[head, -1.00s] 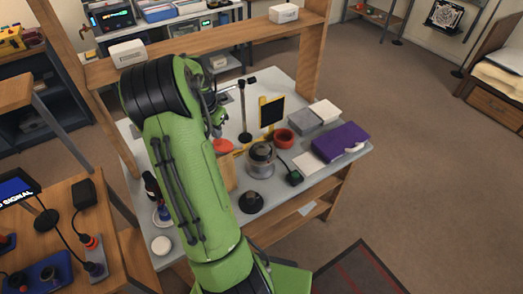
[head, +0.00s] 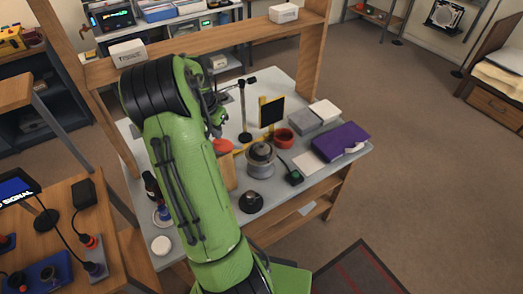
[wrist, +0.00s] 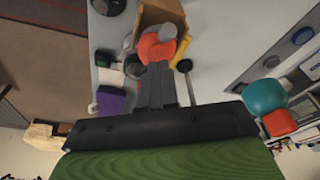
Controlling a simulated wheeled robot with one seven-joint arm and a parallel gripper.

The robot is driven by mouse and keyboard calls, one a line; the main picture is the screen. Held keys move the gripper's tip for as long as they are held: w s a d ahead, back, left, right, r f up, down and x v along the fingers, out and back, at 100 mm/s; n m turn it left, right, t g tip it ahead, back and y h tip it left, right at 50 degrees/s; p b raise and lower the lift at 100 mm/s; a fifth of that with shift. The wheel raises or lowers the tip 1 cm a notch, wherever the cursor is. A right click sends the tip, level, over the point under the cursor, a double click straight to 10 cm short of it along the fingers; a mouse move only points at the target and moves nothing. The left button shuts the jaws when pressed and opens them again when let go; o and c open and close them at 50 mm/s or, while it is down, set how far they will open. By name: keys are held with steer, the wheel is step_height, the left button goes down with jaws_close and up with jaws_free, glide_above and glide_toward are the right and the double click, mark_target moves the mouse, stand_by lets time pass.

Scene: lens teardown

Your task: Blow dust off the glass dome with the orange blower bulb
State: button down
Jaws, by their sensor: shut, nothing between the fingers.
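The orange blower bulb (wrist: 155,48) with a grey nozzle is at the open-topped brown box (wrist: 165,12) in the wrist view. The bulb (head: 222,146) also shows in the head view beside my arm. My gripper (wrist: 157,68) is shut and empty, its fingertips pointing at the bulb and overlapping its lower edge; I cannot tell whether they touch. The glass dome appears to be on the round grey metal piece (head: 261,158), right of the bulb; dust is too small to see. In the head view my arm hides most of my gripper and the box.
A yellow stand with a black panel (head: 271,111), a red bowl (head: 284,136) and a thin lamp post (head: 244,110) stand behind the dome. A dark round piece (head: 251,202) is at the front edge.

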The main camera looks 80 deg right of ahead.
steer(key=shift+f+b, duration=0.95)
steer(key=shift+f, duration=0.4)
steer(key=shift+r+p, duration=1.25)
steer(key=shift+r, duration=0.4)
